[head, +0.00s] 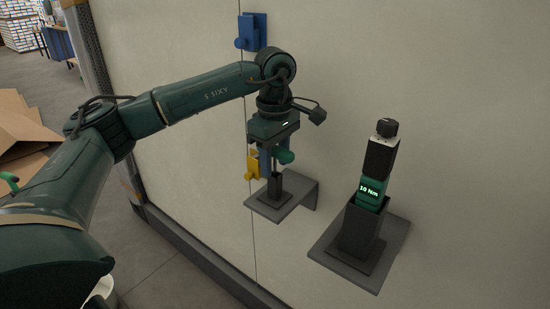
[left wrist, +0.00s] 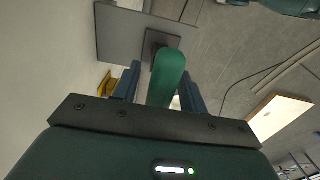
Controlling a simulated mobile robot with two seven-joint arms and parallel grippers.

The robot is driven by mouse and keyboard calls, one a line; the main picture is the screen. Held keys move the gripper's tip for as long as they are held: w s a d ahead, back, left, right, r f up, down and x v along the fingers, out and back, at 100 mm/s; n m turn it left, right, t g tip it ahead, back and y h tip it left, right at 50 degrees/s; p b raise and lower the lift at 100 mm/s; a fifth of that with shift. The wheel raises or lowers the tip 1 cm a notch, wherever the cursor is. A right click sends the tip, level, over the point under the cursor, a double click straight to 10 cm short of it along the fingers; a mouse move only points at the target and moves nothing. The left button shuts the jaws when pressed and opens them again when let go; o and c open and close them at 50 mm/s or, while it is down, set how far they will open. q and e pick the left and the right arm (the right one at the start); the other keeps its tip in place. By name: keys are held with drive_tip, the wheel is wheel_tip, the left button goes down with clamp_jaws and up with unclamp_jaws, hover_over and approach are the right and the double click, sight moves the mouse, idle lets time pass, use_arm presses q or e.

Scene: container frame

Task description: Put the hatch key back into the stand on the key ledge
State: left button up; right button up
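The hatch key's green handle (head: 285,156) shows at my left gripper (head: 270,168), which points down over the key ledge (head: 296,201). In the left wrist view the green handle (left wrist: 167,78) lies between the two blue fingers of the left gripper (left wrist: 160,88), which look closed on it. A dark grey stand (head: 284,187) stands on the ledge just below the fingertips. It also shows beyond the handle in the left wrist view (left wrist: 158,42). The key's shank is hidden, so I cannot tell whether it is inside the stand. My right gripper is out of view.
A torque tool (head: 381,158) reading 10 Nm stands in a dark holder on a second ledge (head: 330,242) to the right. A yellow fitting (head: 252,168) and a blue fitting (head: 251,32) are on the wall. Cardboard (head: 22,125) lies at far left.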

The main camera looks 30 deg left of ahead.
use_arm(q)
drive_tip(key=shift+o, duration=0.4)
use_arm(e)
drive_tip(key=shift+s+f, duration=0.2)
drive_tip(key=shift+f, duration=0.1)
use_arm(q)
wheel_tip(320, 180, up, 13)
drive_tip(key=p, duration=0.1)
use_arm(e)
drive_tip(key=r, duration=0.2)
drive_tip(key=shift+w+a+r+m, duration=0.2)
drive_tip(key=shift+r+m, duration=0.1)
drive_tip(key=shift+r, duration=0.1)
use_arm(q)
wheel_tip(320, 180, up, 6)
drive_tip(key=p, duration=0.7)
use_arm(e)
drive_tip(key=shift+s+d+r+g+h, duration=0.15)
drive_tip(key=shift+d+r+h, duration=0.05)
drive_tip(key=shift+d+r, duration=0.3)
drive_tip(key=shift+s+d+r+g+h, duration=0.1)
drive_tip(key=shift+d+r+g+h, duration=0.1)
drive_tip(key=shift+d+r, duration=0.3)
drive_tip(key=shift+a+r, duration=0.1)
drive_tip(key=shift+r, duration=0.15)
